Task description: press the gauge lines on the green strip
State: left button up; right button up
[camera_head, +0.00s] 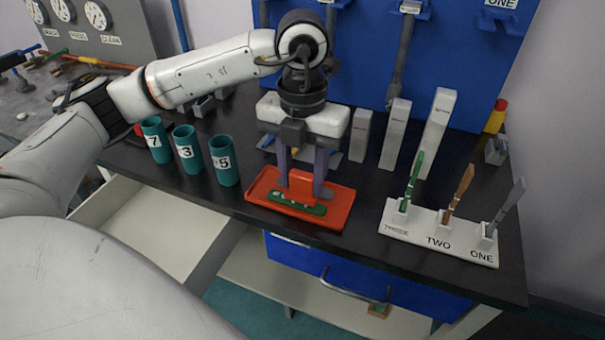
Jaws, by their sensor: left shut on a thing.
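My left gripper (302,184) points down over the red tray (334,217) near the front edge of the black bench. It is shut on a red-orange block (301,184), which looks like the gauge-line stamp. The green strip (312,207) lies in the tray at the foot of the block, with several pale marks on it. The block stands at or just above the strip; I cannot tell whether they touch. The block hides part of the strip. My right gripper is not in view.
Teal cups labelled 7 (156,140), 3 (187,150) and 5 (223,161) stand left of the tray. A white rack (437,234) marked THREE, TWO, ONE holds upright tools at right. Grey blocks (395,136) stand behind. A drawer (160,225) hangs open below.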

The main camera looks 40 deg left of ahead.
pick_arm(q)
jog(key=shift+f, duration=0.1)
dwell(0.7)
jog(key=shift+f+b, duration=0.3)
jog(key=shift+b, duration=0.1)
jog(key=shift+f, duration=0.1)
dwell(0.5)
jog(key=shift+s+f, duration=0.1)
jog(key=shift+f, duration=0.05)
dwell(0.7)
jog(key=shift+r+p, duration=2.3)
jog(key=shift+r, duration=1.3)
